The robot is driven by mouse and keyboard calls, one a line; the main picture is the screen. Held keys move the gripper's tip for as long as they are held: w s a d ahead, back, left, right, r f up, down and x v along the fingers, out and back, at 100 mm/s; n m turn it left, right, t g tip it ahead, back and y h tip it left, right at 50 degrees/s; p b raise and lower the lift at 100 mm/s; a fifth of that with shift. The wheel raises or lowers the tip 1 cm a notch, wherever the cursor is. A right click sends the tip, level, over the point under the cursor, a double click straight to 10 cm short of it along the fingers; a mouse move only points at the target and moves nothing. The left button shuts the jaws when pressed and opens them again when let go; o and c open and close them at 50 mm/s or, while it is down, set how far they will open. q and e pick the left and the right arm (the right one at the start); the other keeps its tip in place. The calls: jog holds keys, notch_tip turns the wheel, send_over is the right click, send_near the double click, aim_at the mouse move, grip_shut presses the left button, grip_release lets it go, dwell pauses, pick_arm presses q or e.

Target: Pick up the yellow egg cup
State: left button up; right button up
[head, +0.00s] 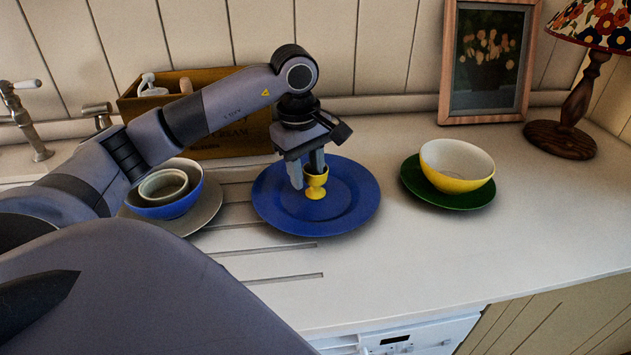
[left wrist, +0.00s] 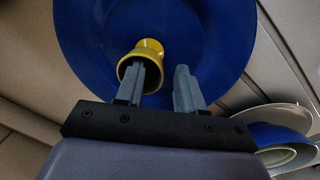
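The yellow egg cup (head: 316,185) stands upright on the blue plate (head: 350,212), near its middle. My left gripper (head: 306,172) is open, pointing down over the egg cup. In the left wrist view, one finger overlaps the mouth of the egg cup (left wrist: 150,46) and appears to reach into it. The other finger of the left gripper (left wrist: 165,85) is outside the cup, over the blue plate (left wrist: 195,40), with a visible gap between finger and cup. My right gripper is not in view.
Left of the plate, a blue bowl (head: 192,206) with a smaller bowl inside stands on a grey plate (head: 205,215). Right, a yellow bowl (head: 455,183) stands on a green plate (head: 425,190). Behind are a wooden crate (head: 235,140), picture frame (head: 447,60) and lamp (head: 570,115). The front right counter is clear.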

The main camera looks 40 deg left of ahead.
pick_arm(q)
grip_shut()
jog(key=shift+r, duration=0.1)
